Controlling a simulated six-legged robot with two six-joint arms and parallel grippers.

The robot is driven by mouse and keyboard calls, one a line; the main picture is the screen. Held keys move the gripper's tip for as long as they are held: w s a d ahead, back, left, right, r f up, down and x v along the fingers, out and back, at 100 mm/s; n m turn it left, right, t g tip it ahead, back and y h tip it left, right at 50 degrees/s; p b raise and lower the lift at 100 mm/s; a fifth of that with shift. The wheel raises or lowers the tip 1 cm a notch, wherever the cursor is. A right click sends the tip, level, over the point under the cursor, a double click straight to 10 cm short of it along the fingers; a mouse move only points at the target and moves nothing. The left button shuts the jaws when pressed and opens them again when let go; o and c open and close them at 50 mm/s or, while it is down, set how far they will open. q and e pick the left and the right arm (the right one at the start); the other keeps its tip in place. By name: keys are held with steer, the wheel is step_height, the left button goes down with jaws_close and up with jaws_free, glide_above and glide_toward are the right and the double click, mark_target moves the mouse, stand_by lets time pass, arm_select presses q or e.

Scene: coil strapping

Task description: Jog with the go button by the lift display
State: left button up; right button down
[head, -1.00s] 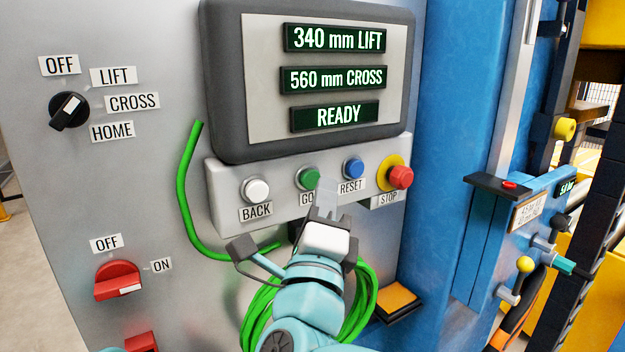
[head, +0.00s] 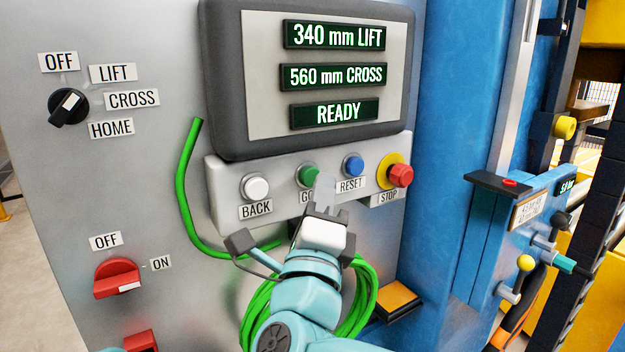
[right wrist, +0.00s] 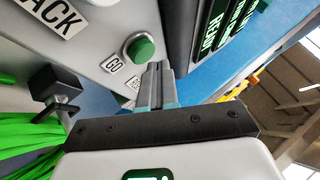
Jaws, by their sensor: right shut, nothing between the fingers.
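The green GO button (head: 309,172) sits on the grey button strip under the lift display (head: 335,35), which reads 340 mm LIFT, 560 mm CROSS and READY. My right gripper (head: 323,188) is shut and empty, its fingertips just below and right of the GO button, overlapping its label in the head view. In the right wrist view the GO button (right wrist: 140,47) shows beside the shut fingertips (right wrist: 159,68); a small gap seems to separate them. The button is not visibly pressed. My left gripper is not in view.
The white BACK button (head: 255,187), blue RESET button (head: 353,165) and red STOP button (head: 400,175) share the strip. A black selector (head: 67,106) and red switch (head: 118,278) are at left. A coiled green cable (head: 258,305) hangs below.

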steer(key=shift+w+a, duration=0.15)
steer(key=shift+w, duration=0.05)
steer(key=shift+w+a, duration=0.25)
steer(key=shift+w, duration=0.1)
stand_by(1.0)
steer(key=shift+b, duration=0.3)
stand_by(1.1)
steer(key=shift+s+d+b, duration=0.5)
steer(key=shift+s+b, duration=0.2)
steer(key=shift+b, duration=0.1)
steer(key=shift+f, duration=0.1)
